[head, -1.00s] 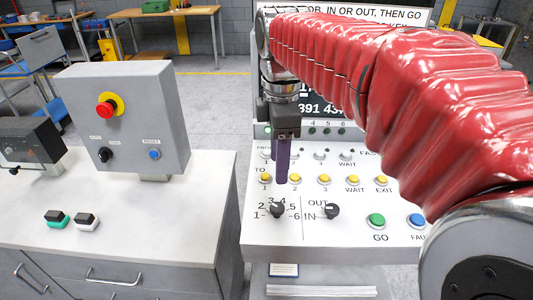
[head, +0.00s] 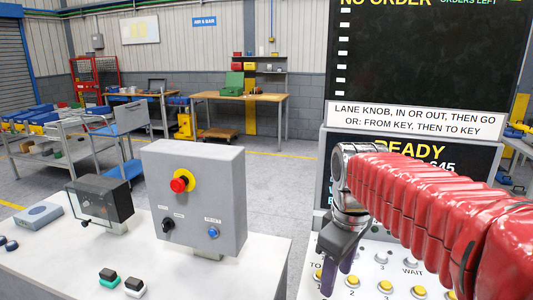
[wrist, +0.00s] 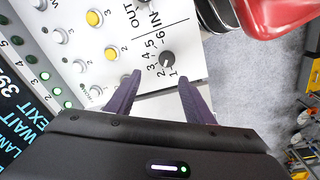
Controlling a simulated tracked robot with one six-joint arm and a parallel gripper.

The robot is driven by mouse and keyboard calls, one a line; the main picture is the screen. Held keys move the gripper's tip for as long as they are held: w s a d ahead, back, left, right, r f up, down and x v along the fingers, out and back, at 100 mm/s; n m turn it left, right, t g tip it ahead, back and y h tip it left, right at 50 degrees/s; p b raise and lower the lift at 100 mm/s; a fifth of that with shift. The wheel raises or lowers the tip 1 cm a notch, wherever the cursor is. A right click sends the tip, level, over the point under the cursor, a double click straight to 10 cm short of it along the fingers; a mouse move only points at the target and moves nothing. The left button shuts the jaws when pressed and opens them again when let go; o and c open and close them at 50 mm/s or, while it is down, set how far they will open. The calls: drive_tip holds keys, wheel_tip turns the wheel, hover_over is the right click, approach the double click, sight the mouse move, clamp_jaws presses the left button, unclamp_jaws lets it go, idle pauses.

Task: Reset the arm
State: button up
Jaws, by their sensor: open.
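My red-sleeved arm reaches in from the right in the head view. My gripper (head: 338,272) hangs at its end over the upper left of the control panel, pointing down. The wrist view shows its two purple fingers (wrist: 155,98) spread apart with nothing between them. The lane knob (wrist: 167,58) is a black knob on the white panel (wrist: 130,25), just beyond the fingertips and apart from them. Yellow buttons (head: 352,281) are in a row on the panel beside the gripper. The panel's lower part is out of the head view.
A screen (head: 420,60) and a sign (head: 415,121) stand behind the arm. A grey box with a red stop button (head: 180,183) stands on the white counter (head: 75,262) at left. Tables and a cart (head: 120,143) are farther back. The grey floor between is clear.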

drive_tip(key=s+d+f+m+t, duration=0.1)
drive_tip(key=s+f+m+t, duration=0.3)
drive_tip(key=s+m, duration=0.5)
drive_tip(key=s, duration=0.4)
drive_tip(key=shift+f, duration=0.35)
idle(0.9)
